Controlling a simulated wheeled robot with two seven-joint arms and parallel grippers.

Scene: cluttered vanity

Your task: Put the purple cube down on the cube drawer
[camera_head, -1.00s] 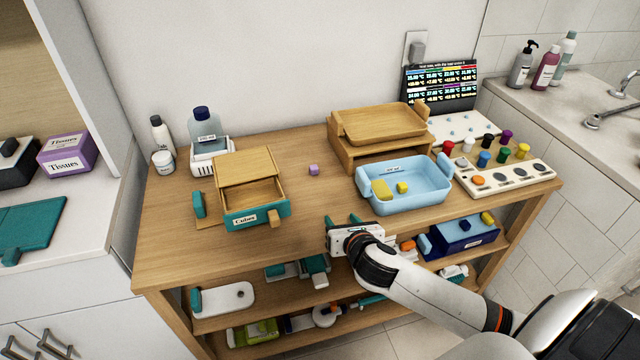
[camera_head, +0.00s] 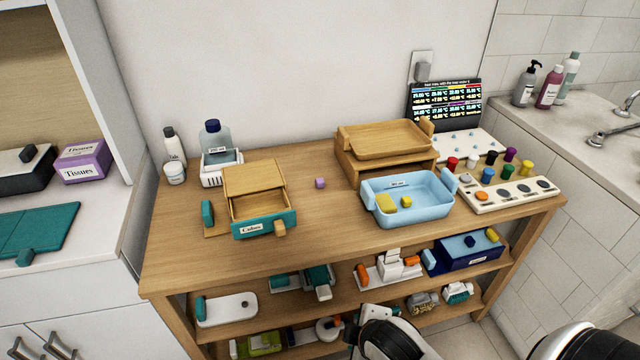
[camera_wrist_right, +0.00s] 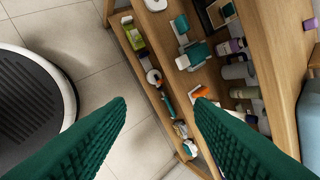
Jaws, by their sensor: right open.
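The small purple cube (camera_head: 320,183) rests on the tabletop between the cube drawer and the blue tray; it also shows at the right edge of the right wrist view (camera_wrist_right: 310,24). The cube drawer (camera_head: 262,226) is a wooden box with a teal front labelled "Cubes", pulled open toward the front. My right gripper (camera_wrist_right: 160,102) is open and empty, its green fingers wide apart below and in front of the table, away from the cube. In the head view only part of my right arm shows at the bottom. My left gripper is not in view.
The blue tray (camera_head: 434,212) holds yellow pieces. A wooden stand with a tray (camera_head: 385,140) stands behind it, and a panel with coloured knobs (camera_head: 509,192) is to the right. Shelves below hold several items. The table's front middle is clear.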

